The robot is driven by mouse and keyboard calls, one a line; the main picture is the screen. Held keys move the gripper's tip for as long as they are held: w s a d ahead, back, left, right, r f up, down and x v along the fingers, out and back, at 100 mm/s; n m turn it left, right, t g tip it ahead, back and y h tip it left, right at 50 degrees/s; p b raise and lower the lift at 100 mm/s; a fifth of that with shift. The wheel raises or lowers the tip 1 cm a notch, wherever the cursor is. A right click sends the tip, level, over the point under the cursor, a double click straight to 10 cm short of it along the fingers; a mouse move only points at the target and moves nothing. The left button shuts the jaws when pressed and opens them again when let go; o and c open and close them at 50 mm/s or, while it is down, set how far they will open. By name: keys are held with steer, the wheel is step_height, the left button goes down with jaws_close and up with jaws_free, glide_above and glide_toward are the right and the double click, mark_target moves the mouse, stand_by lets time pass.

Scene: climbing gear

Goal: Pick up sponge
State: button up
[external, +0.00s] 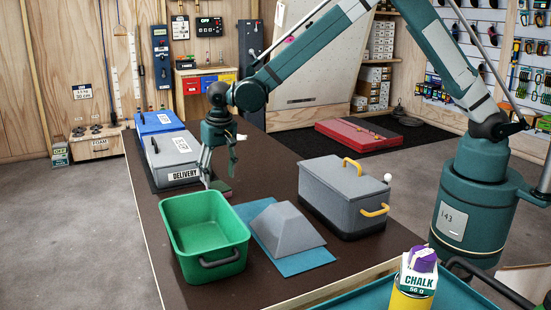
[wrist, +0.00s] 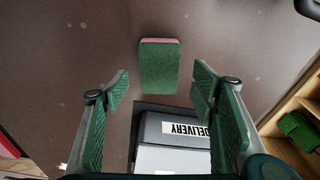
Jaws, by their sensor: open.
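The sponge (wrist: 160,66) lies on the brown tabletop in the wrist view, with a green face up and a pink strip along its far edge. In the external view the sponge (external: 222,188) is a small pink and green block, partly hidden by my gripper. My gripper (external: 219,172) is open and points down just above it. In the wrist view my gripper (wrist: 162,84) has its green-padded fingers spread wide, with the sponge centred ahead of the gap between them. Nothing is held, and I see no contact.
A grey DELIVERY box (external: 172,158) stands close to the left of the gripper, with a blue box (external: 158,122) behind it. A green bin (external: 206,238), a grey wedge on a blue mat (external: 305,263) and a grey chest with yellow handles (external: 340,190) stand nearer the camera.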

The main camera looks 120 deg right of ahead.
mark_target(219, 186)
steer(key=shift+d+f+b, duration=0.15)
steer(key=shift+f+b, duration=0.05)
steer(key=shift+f, duration=1.05)
steer(key=shift+d+f+b, duration=0.15)
steer(key=shift+f, duration=1.1)
steer(key=shift+c, duration=0.6)
steer(key=c, duration=0.6)
